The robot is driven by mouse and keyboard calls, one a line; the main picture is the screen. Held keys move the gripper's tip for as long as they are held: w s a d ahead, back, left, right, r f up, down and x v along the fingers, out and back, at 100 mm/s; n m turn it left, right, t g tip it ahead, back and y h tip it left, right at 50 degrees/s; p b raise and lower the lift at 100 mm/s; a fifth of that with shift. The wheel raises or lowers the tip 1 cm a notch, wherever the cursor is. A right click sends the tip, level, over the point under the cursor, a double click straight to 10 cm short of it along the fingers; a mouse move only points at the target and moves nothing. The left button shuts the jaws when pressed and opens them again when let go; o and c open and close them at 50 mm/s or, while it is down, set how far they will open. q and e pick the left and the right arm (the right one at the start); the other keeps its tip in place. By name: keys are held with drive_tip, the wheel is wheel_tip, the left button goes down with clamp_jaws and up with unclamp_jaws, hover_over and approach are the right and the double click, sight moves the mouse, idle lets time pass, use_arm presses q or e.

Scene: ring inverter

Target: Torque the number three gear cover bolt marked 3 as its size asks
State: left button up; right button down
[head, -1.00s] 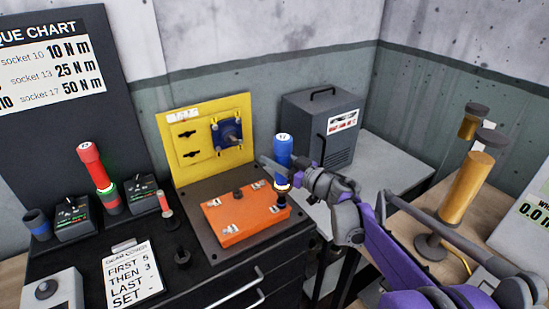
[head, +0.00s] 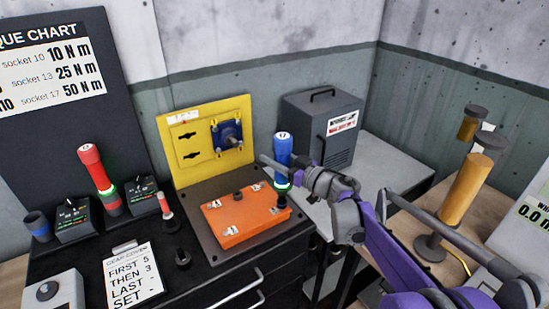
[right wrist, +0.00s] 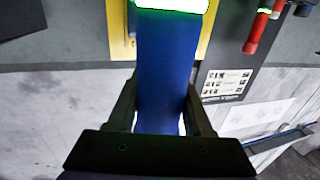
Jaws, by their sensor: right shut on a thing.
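My right gripper (head: 292,168) is shut on the blue torque tool (head: 283,151), which stands upright over the right back corner of the orange gear cover (head: 232,228). The tool's ring glows green, and its dark socket end is at that corner. The bolt there is hidden under it; I cannot tell whether the tip touches. In the right wrist view, the blue handle (right wrist: 167,75) runs between the two fingers, with the green glow at the top. Small white number labels mark the cover's corners, too small to read surely. My left gripper is not in view.
A red tool (head: 93,168) stands at the left near dark dial boxes (head: 72,214). A sequence card (head: 133,277) lies in front. A yellow panel (head: 187,152) stands behind the cover. A grey cabinet (head: 318,120) and a yellow cylinder (head: 467,190) are at the right.

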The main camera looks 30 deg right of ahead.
sight(275, 145)
wheel_tip(275, 145, up, 4)
drive_tip(key=shift+f+p, duration=0.1)
drive_tip(key=shift+p, duration=0.9)
